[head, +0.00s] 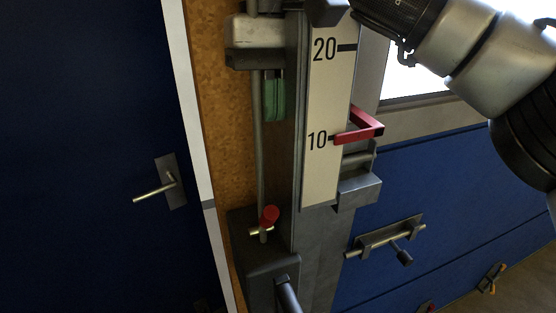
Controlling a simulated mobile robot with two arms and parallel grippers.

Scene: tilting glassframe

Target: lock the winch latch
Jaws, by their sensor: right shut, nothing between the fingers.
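The winch housing (262,258) is a dark grey box low on the post, left of the scale. A latch with a red knob (269,214) on a short brass-coloured pin stands up from its top, leaning slightly right. A dark crank or shaft (288,294) comes out of the housing's front and runs off the bottom edge. My right gripper (330,12) is at the top edge, by the top of the scale, largely cut off. It is shut and empty, well above the latch and not touching it. My left gripper is not in view.
A scale board (323,165) carries a red pointer (361,130) near the 10. A green block (274,97) hangs above the winch. A sliding bolt (385,240) sits on the blue panel at right. A blue door with a lever handle (158,190) is at left.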

